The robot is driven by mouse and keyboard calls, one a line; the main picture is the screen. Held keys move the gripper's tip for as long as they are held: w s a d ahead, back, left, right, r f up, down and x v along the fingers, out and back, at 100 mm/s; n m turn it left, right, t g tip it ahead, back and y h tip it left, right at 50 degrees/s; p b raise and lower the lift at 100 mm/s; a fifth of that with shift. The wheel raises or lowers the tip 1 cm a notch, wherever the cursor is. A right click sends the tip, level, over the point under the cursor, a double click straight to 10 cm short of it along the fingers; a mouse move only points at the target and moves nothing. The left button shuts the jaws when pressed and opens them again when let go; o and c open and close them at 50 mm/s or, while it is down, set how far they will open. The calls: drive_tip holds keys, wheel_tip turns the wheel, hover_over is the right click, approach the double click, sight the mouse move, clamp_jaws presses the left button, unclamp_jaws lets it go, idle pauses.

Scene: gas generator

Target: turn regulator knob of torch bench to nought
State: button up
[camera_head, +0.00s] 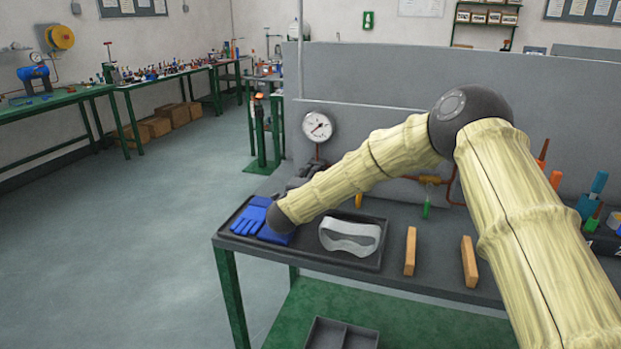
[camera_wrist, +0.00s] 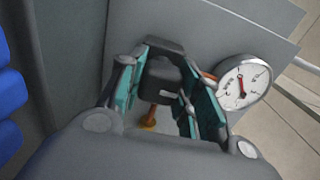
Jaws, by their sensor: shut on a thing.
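The regulator knob (camera_wrist: 160,80) is a dark block-like piece in the wrist view, between the teal pads of my gripper (camera_wrist: 168,85). My gripper is shut on it, with one finger on each side. A brass-coloured stem (camera_wrist: 149,117) shows below the knob. The round white gauge (camera_wrist: 243,83) with a red needle is just to the right; its reading is too small to tell. In the head view the gauge (camera_head: 318,127) stands upright at the back of the torch bench (camera_head: 385,281). There my gripper (camera_head: 292,183) is mostly hidden behind my arm, and the knob is hidden.
Two wooden blocks (camera_head: 410,252) stand to the right. A copper pipe with a green-handled valve (camera_head: 427,205) runs behind. The floor at left is clear.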

drive_tip(key=o, duration=1)
drive_tip(key=v, duration=1.2)
drive_tip(key=shift+r, duration=0.15)
